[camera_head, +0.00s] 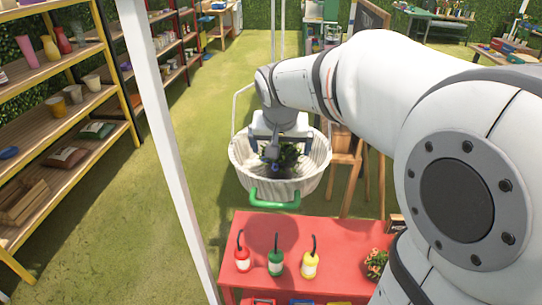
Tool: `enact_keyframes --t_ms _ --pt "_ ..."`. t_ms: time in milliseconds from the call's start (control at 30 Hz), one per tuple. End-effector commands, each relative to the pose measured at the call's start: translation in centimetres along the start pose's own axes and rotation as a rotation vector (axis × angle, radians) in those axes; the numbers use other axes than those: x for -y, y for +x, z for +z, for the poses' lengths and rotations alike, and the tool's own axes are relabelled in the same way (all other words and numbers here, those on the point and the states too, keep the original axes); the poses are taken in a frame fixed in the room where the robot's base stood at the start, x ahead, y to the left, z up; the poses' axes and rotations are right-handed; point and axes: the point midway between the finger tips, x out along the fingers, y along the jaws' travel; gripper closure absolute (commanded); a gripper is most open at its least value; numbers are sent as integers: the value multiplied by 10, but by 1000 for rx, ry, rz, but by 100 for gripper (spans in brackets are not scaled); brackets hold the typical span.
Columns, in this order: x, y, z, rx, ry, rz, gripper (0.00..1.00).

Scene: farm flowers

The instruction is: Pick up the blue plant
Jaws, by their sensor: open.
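A dark green leafy plant (291,157) with a small bluish spot shows inside the rim of a white ribbed basket (246,172) in the head view, near the middle of the picture. My gripper (273,152) points down over the basket, right at the plant's left side. It is open. The fingers are small and dark here, and I cannot tell whether they touch the plant. The plant's lower part and any pot are hidden by the basket and my gripper.
A red table (335,232) in front holds red (242,258), green (275,262) and yellow (310,264) bottles and a flowering plant (376,263). A wooden easel (345,165) stands right of the basket. Shelves (60,110) line the left. Grass between is clear.

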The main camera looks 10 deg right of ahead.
Motion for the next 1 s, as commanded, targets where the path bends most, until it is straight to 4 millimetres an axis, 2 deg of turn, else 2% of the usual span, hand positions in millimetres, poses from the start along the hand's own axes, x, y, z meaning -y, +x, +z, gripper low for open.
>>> enact_keyframes --t_ms 400,700,1000 --pt "1 54 6 3 2 2 0" --pt "1 61 6 0 4 0 0" --pt "1 60 6 0 5 1 23"
